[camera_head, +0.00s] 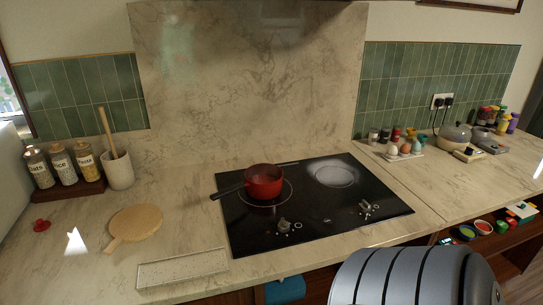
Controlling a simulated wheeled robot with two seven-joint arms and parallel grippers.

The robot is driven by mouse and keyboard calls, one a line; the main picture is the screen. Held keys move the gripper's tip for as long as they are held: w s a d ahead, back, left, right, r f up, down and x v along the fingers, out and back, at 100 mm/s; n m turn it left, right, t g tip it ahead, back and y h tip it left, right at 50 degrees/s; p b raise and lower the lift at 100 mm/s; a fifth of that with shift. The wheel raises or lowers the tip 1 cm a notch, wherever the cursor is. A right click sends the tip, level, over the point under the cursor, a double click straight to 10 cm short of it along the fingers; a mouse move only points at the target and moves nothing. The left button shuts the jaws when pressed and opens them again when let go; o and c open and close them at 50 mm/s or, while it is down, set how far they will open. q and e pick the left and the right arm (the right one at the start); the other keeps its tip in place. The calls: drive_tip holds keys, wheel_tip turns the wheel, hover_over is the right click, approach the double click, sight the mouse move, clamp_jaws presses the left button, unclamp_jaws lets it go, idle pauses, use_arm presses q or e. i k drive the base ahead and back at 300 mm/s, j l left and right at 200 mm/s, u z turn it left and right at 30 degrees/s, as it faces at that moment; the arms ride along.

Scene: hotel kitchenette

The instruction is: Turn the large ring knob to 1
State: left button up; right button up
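A black glass cooktop (330,219) is set in the marble counter. Two knobs are on its front part: a left knob (284,225) and a right knob (366,208), each with small white marks beside it. Their settings are too small to read. A larger pale ring (333,174) is at the back right of the glass and is bare. A red saucepan (264,183) stands on the left ring (288,198), its dark handle pointing left. I cannot tell which knob serves which ring. Neither of my grippers is in view.
A round wooden board (136,223), a pale rectangular tray (183,269) and a red lid-like item (41,225) lie left. Jars (60,168) and a utensil crock (119,172) stand behind them. An egg tray (405,154) and a kettle (454,136) are right.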

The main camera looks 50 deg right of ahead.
sight(283, 226)
drive_tip(key=z, duration=2)
